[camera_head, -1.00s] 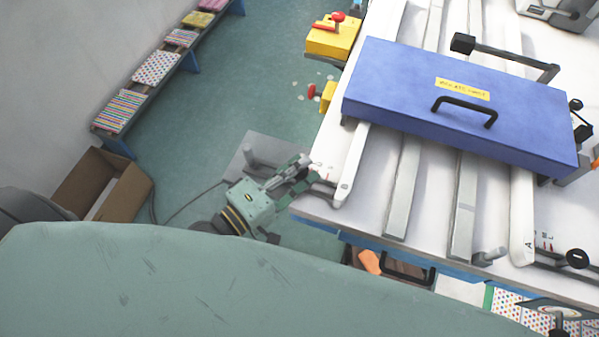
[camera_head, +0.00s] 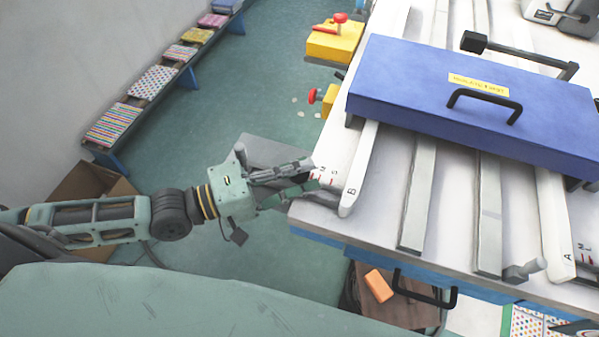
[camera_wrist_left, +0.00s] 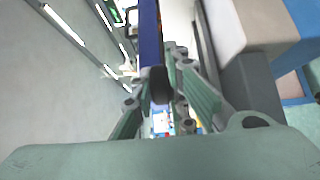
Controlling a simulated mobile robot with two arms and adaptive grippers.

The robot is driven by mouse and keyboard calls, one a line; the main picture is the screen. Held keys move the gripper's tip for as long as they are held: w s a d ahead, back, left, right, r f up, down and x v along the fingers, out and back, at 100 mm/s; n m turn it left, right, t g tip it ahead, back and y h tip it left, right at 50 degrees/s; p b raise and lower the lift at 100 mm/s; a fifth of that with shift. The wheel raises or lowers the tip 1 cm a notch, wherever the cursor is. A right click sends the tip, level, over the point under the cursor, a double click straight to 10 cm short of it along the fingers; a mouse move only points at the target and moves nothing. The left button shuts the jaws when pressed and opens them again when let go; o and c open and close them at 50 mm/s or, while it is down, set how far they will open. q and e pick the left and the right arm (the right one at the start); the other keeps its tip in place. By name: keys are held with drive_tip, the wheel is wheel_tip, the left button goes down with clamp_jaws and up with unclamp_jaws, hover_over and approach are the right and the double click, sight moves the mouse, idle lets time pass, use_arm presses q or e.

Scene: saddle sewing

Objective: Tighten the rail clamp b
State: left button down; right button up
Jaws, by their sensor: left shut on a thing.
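Rail B (camera_head: 359,170) is a white rail marked "B" at the left front corner of the white table. The rail clamp b (camera_head: 322,196) shows only as a dark grey piece beside its end, mostly hidden by my gripper. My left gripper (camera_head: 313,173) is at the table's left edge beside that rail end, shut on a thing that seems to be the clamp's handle. In the left wrist view a dark-ended bar (camera_wrist_left: 158,84) lies between the gripper's fingers (camera_wrist_left: 165,105). My right gripper is not in view.
A blue box-like cover (camera_head: 470,105) with a black handle lies across the rails. Yellow blocks with red knobs (camera_head: 334,40) sit at the table's left edge. An orange block (camera_head: 378,286) lies below the front edge. Open floor (camera_head: 230,100) lies left of the table.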

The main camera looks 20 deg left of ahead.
use_arm(q)
drive_tip(key=shift+r, duration=0.25)
drive_tip(key=c, duration=2)
unclamp_jaws()
drive_tip(key=shift+o, duration=1)
drive_tip(key=shift+f, duration=0.1)
drive_tip(key=shift+s+a+f, duration=0.15)
drive_tip(key=shift+s+a, duration=0.15)
drive_tip(key=shift+a, duration=0.05)
drive_tip(key=v, duration=1.1)
drive_tip(key=shift+a, duration=0.1)
